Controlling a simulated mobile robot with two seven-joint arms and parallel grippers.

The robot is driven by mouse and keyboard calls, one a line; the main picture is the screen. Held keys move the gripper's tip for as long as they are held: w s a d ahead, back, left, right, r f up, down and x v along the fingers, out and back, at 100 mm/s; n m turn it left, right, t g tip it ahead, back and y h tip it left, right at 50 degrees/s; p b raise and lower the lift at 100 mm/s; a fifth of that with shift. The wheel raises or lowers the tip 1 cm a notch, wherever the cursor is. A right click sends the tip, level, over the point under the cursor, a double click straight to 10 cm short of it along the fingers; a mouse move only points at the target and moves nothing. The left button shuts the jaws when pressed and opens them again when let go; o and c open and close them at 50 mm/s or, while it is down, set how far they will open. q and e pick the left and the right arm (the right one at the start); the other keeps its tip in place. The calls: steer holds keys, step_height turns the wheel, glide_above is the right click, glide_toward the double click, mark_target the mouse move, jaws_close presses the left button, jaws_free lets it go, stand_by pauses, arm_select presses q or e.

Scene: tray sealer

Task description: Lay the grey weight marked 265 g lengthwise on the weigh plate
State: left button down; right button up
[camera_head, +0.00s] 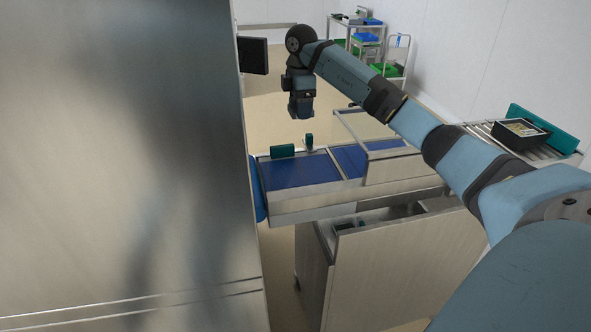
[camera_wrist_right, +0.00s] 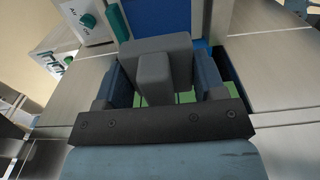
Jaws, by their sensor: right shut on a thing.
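My right gripper (camera_wrist_right: 165,82) is shut on a grey block, the grey weight (camera_wrist_right: 154,48), in the right wrist view. The weight sits between the two dark blue fingers; no 265 g marking can be read on it. In the head view the right gripper (camera_head: 301,108) points down above the far side of the blue-belted machine, and the weight cannot be made out there. Green patches show below the fingers in the wrist view, mostly hidden. I cannot tell which surface is the weigh plate. My left gripper is not in view.
A large steel panel (camera_head: 120,160) fills the left of the head view. A black tray (camera_head: 520,134) lies on rollers at right. A wheeled cart stands behind.

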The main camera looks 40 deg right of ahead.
glide_above(300, 173)
step_height(300, 173, down, 15)
steer(key=shift+s+f+p, duration=0.1)
steer(key=shift+f+p, duration=0.05)
steer(key=shift+p, duration=0.3)
steer(key=shift+f, duration=2.1)
steer(key=o, duration=1.1)
steer(key=shift+f, duration=0.2)
steer(key=shift+r, duration=0.15)
steer(key=shift+r, duration=0.35)
step_height(300, 173, up, 11)
steer(key=shift+r+b, duration=0.2)
steer(key=shift+b, duration=0.2)
